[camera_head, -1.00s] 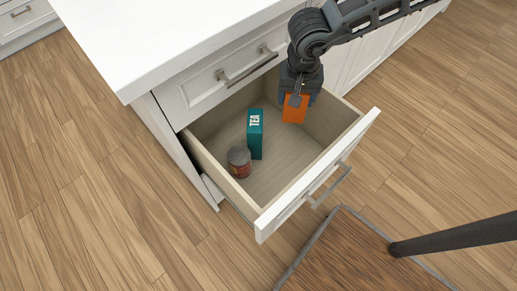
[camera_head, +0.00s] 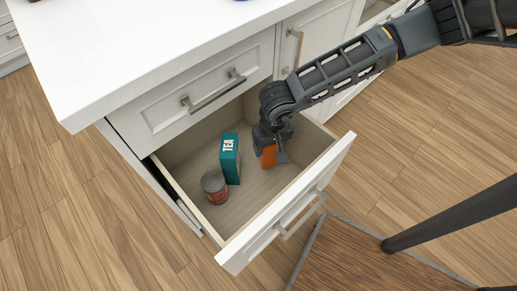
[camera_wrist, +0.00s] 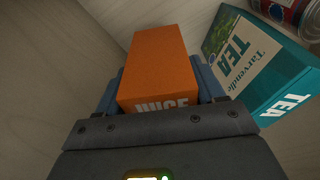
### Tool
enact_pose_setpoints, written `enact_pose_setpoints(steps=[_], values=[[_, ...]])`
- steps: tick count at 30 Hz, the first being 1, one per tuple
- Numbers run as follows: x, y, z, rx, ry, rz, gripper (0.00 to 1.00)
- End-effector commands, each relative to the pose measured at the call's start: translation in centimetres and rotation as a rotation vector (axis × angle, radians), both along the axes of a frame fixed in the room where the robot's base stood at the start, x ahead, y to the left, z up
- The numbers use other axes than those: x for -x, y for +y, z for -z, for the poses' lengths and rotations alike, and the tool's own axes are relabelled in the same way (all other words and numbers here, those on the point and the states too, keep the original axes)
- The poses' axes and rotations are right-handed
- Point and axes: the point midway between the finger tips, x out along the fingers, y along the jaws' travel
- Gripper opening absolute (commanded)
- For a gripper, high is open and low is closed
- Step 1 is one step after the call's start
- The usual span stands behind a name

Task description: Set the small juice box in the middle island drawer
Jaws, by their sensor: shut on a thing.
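The small orange juice box (camera_head: 268,156) is between the jaws of my gripper (camera_head: 275,150), low inside the open middle drawer (camera_head: 262,200). In the wrist view the juice box (camera_wrist: 160,75) shows the word "JUICE", and the jaws of my gripper (camera_wrist: 160,95) are shut on its two sides. In the head view my gripper hides part of the box. I cannot tell whether the box touches the drawer floor.
A teal tea box (camera_head: 230,158) stands in the drawer to the left of the juice box. A can (camera_head: 215,187) stands at the drawer's left side. The drawer floor in front of them is bare. The closed drawer (camera_head: 195,97) and white countertop (camera_head: 180,40) are above.

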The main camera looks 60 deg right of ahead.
Motion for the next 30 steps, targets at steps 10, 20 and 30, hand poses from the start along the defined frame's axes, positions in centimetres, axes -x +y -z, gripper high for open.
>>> enact_pose_setpoints(steps=[10, 20, 30], values=[[-0.3, -0.1, 4.0, 0.0, -0.002, 0.0, 0.0], [-3.9, -1.0, 4.8, -0.004, -0.001, 0.003, 0.0], [-3.9, -1.1, 5.2, 0.001, -0.001, -0.001, 0.0]])
